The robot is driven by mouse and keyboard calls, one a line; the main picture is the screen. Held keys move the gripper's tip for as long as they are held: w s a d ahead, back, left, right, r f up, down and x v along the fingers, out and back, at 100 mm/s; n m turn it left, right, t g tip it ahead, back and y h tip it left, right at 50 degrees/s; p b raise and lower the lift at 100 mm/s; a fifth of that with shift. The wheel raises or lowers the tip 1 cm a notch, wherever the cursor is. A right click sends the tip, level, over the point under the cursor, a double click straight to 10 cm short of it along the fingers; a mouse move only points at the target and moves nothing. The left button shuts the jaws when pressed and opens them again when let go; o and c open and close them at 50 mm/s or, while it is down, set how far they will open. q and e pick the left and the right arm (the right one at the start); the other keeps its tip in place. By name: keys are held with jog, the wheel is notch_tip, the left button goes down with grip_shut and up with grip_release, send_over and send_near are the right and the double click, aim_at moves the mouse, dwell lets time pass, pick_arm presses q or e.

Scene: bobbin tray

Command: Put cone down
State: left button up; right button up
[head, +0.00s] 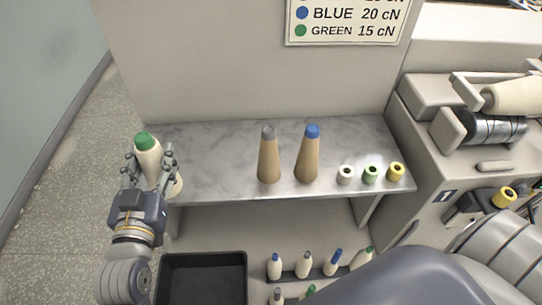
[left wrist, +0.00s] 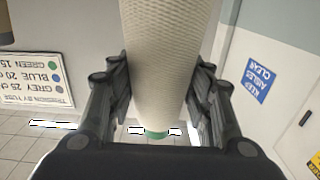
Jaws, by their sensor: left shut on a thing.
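A cream yarn cone with a green tip (head: 148,153) is held in my left gripper (head: 150,168) at the left end of the marbled shelf (head: 225,150). The cone is roughly upright with a slight tilt. Whether its base touches the shelf cannot be told. In the left wrist view the cone (left wrist: 168,50) fills the middle, with the fingers of my left gripper (left wrist: 160,88) closed on both sides of it. My right gripper is not in view.
Two tan cones, one grey-tipped (head: 269,160) and one blue-tipped (head: 308,158), stand mid-shelf. Three small spools, white (head: 346,174), green (head: 370,174) and yellow (head: 396,171), sit to their right. An empty black tray (head: 200,280) and several small bobbins are below. The shelf's left part is clear.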

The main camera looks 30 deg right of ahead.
pick_arm(q)
jog(key=d+f+m+g+h+b, duration=0.1)
jog(key=d+m+g+h+b, duration=0.15)
jog(key=d, duration=0.55)
jog(key=d+f+m+g+h+b, duration=0.1)
jog(key=d+f+m+h+b, duration=0.1)
jog(key=d+h, duration=0.35)
jog(key=w+a+f+y, duration=0.2)
jog(key=w+a+f, duration=0.2)
jog(key=w+a, duration=0.5)
jog(key=shift+a+f, duration=0.2)
jog(key=shift+a, duration=0.9)
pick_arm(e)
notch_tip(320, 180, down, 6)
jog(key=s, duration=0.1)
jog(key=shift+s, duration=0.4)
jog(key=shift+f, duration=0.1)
